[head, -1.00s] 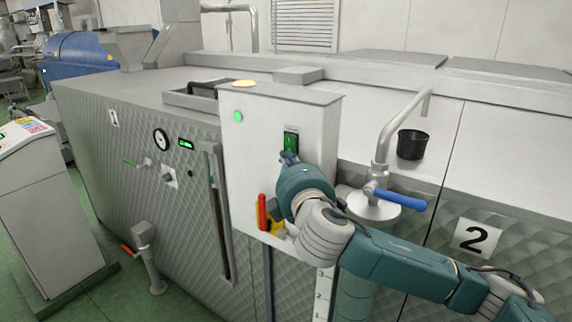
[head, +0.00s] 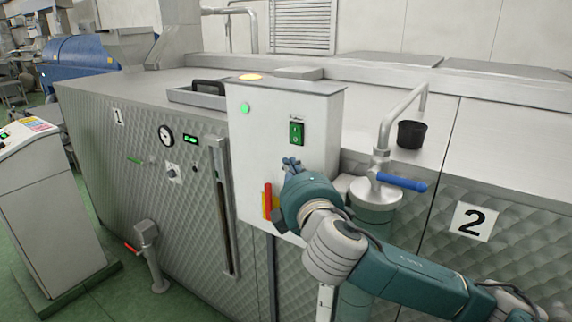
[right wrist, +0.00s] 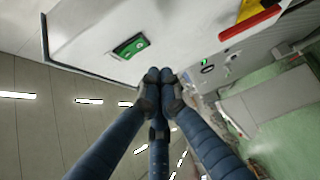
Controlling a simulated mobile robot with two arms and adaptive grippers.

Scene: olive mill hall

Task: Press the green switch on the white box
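The white box (head: 262,135) stands at the front of the machine. Its green switch (head: 296,133) sits in a dark frame on the upper right of the front face, and also shows in the right wrist view (right wrist: 130,46). My right gripper (head: 291,164) is just below the switch, with its fingertips apart from it in the picture. In the right wrist view the blue fingers (right wrist: 160,76) are drawn together with nothing between them, and the switch is uncovered. A round green lamp (head: 245,108) glows at the box's upper left. My left gripper is not in view.
A red handle (head: 268,201) on a yellow plate is low on the box, close beside my right gripper. A tap with a blue lever (head: 401,183) and a black cup (head: 411,134) are to the right. A grey console (head: 45,215) stands at left.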

